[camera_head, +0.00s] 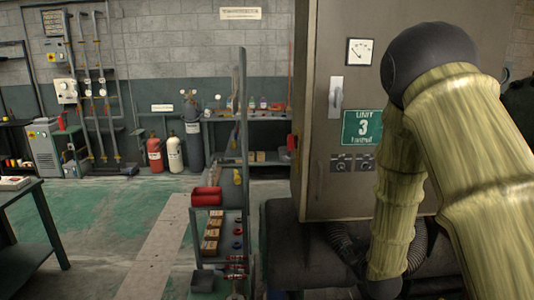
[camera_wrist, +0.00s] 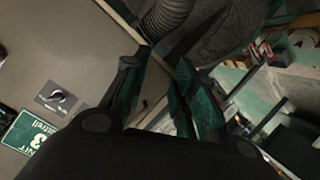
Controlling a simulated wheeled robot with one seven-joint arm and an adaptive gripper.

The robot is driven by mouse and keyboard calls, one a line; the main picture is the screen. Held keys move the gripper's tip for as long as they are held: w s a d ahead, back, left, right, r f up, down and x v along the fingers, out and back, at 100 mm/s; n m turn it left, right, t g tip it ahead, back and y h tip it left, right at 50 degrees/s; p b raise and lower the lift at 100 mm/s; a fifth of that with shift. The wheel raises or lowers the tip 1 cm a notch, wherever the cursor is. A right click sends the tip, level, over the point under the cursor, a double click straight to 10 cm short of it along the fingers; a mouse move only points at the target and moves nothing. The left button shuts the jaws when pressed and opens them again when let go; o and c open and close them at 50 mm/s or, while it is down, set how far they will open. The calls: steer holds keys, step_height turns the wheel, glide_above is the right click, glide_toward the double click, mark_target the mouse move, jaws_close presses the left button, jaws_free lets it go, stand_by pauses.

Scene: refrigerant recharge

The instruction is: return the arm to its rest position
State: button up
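My arm (camera_head: 480,170) fills the right of the head view, with its dark elbow high up and its forearm hanging down in front of the grey unit 3 cabinet (camera_head: 335,120). The forearm runs to the bottom edge, and my gripper is not clearly visible there. In the wrist view my gripper (camera_wrist: 160,82) shows two dark green fingers spread apart, with nothing seen between them. The cabinet also shows behind the left finger in the wrist view (camera_wrist: 60,50). The wrist view is tilted.
A green "UNIT 3" sign (camera_head: 362,127) and a gauge (camera_head: 360,52) are on the cabinet. Ribbed hoses (camera_head: 417,245) lie at its foot, close to my forearm. A tool cart (camera_head: 222,230) with a red bin stands left of it. Open floor (camera_head: 110,215) lies farther left, beside a dark table (camera_head: 30,215).

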steer(key=s+a+f+m+g, duration=0.25)
steer(key=s+f+g, duration=0.45)
steer(key=s+f, duration=1.4)
steer(key=s+f+m+g, duration=0.1)
steer(key=s+f, duration=0.3)
steer(key=s, duration=0.4)
steer(key=s+a+f+m+g, duration=0.1)
steer(key=s+f+g, duration=0.2)
steer(key=s, duration=0.6)
steer(key=s+a+f+m+g, duration=0.1)
steer(key=s+f+m+g, duration=0.1)
steer(key=s+f, duration=0.4)
steer(key=s, duration=0.3)
steer(key=shift+s+f+g+b, duration=0.25)
steer(key=shift+g+b, duration=0.05)
steer(key=shift+g, duration=0.1)
